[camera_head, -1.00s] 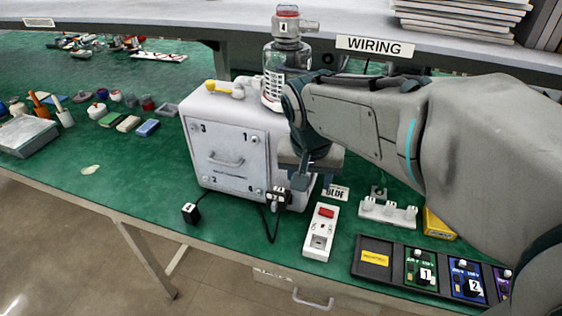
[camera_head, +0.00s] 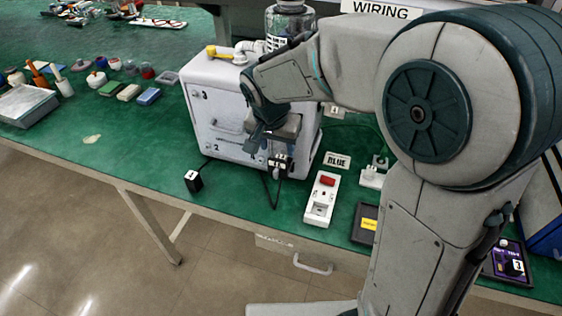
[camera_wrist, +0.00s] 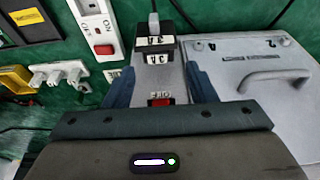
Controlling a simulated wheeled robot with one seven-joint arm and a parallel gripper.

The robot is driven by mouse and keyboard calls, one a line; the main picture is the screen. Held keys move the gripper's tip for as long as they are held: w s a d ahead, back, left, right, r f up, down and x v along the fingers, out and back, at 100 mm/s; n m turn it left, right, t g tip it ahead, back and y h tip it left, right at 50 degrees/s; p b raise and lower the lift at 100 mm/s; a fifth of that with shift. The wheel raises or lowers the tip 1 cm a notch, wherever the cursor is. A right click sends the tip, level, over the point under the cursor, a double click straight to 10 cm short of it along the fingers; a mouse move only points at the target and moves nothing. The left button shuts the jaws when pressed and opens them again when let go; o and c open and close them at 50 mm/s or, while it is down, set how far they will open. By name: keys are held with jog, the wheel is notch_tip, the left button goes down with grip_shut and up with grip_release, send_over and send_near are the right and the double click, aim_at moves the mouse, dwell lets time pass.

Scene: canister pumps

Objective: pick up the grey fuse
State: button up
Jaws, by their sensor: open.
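I cannot pick out the grey fuse for certain. In the wrist view, a black plug-like block (camera_wrist: 156,48) with white "3A" labels sits on the narrow grey side of the white canister box (camera_wrist: 247,65). A red switch (camera_wrist: 160,100) lies nearer on that side. My gripper (camera_wrist: 160,86) is open, with its dark blue fingers apart on either side of this panel and nothing seen held. In the head view, the box (camera_head: 205,115) stands on the green bench, and the block (camera_head: 280,162) shows just below my gripper (camera_head: 262,138). My gripper hides part of the box's side.
A white socket strip (camera_head: 321,198) with a red switch lies in front of the box. A black plug (camera_head: 193,181) on a cord lies at the bench edge. My arm hides much of the right side.

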aim_at(281, 157)
jog(key=x, duration=0.5)
jog(key=shift+d, duration=0.25)
jog(key=shift+r, duration=0.1)
jog(key=c, duration=1.1)
jog(key=shift+o, duration=0.2)
